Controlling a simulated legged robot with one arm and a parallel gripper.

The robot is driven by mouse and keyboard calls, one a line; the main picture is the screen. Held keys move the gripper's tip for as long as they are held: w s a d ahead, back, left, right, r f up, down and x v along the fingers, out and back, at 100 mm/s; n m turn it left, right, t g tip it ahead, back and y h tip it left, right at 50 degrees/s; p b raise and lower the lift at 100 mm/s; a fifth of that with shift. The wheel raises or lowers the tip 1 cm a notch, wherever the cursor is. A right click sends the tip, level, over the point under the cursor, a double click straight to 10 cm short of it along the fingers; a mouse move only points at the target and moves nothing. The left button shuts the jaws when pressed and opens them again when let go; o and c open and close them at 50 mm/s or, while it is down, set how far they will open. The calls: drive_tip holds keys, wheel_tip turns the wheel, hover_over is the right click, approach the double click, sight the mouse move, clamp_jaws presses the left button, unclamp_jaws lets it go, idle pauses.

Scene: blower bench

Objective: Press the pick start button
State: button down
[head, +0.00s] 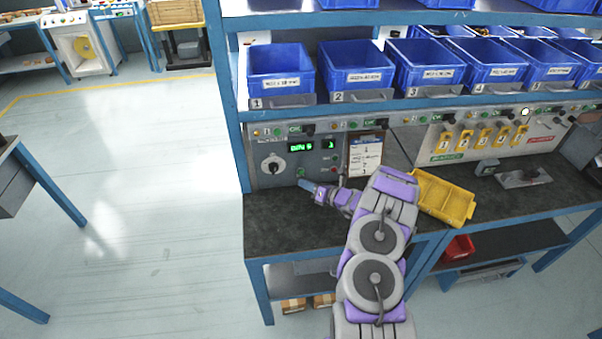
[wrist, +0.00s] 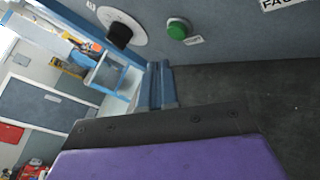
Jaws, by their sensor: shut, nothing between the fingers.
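The green push button (wrist: 177,29) stands out from the grey control panel in the wrist view, with a small label below it. In the head view the green button (head: 300,172) is small, low on the panel (head: 262,150). My gripper (head: 303,184) is at the panel's lower front, just below the button in the picture. Its blue fingers (wrist: 160,70) are together and empty, and the tips appear below and a little left of the button in the wrist view. A gap shows between tips and button. The label text is too small to read.
A black rotary knob (wrist: 120,34) on a white dial is left of the button. A clipboard (head: 366,155) leans right of the panel's green display (head: 301,148). A yellow tray (head: 443,198) lies on the dark bench (head: 275,225). Blue bins (head: 281,72) line the shelf above.

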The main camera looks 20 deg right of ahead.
drive_tip(key=shift+s+a+r, duration=0.1)
drive_tip(key=shift+s+a, duration=0.15)
drive_tip(key=shift+s, duration=0.55)
drive_tip(key=shift+s+a, duration=0.25)
drive_tip(key=shift+s, duration=0.55)
